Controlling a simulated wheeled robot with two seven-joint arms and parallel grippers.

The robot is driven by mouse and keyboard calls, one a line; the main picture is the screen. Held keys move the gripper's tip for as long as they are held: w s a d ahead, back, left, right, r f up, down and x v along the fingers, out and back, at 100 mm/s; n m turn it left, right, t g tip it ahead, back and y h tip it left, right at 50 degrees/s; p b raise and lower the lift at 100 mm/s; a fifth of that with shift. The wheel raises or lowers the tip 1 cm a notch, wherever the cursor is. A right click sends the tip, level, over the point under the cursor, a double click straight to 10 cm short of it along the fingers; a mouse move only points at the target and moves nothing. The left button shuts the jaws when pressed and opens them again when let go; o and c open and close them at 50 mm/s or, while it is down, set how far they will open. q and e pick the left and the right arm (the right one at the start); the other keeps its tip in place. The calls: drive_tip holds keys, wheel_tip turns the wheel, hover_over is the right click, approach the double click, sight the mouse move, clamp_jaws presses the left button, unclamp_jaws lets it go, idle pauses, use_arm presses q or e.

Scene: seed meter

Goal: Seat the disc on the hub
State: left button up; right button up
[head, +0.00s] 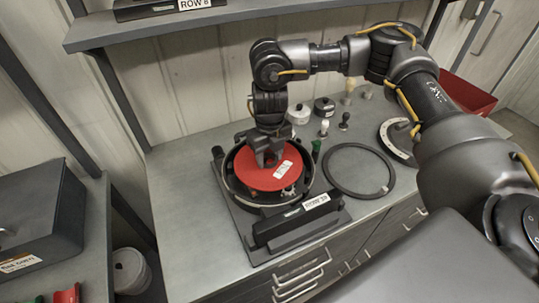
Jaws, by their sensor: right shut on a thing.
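The red disc (257,177) is in the round black housing of the seed meter (233,187), inside its rim. It bears a white label. My right gripper (267,163) comes down from above and is shut on the disc near its middle. The hub is hidden under the disc and the gripper, so I cannot tell whether the disc is seated on it. Some light-coloured parts show below the disc's front right edge. My left gripper is not in view.
A black ring (335,181) lies flat on the bench right of the housing. A grey ring-shaped part (387,143) lies farther right. Small pots and knobs (324,108) stand behind. A labelled bar (296,221) crosses the front. A shelf (220,14) hangs above the back.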

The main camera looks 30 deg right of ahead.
sight(269, 163)
drive_tip(key=shift+f+b, duration=0.6)
drive_tip(key=shift+f, duration=0.8)
idle(1.0)
drive_tip(key=shift+f, duration=0.5)
idle(1.3)
drive_tip(key=shift+f, duration=0.1)
idle(0.5)
drive_tip(key=o, duration=1.1)
drive_tip(key=shift+c, duration=0.2)
drive_tip(key=c, duration=0.3)
drive_tip(key=shift+c, duration=0.4)
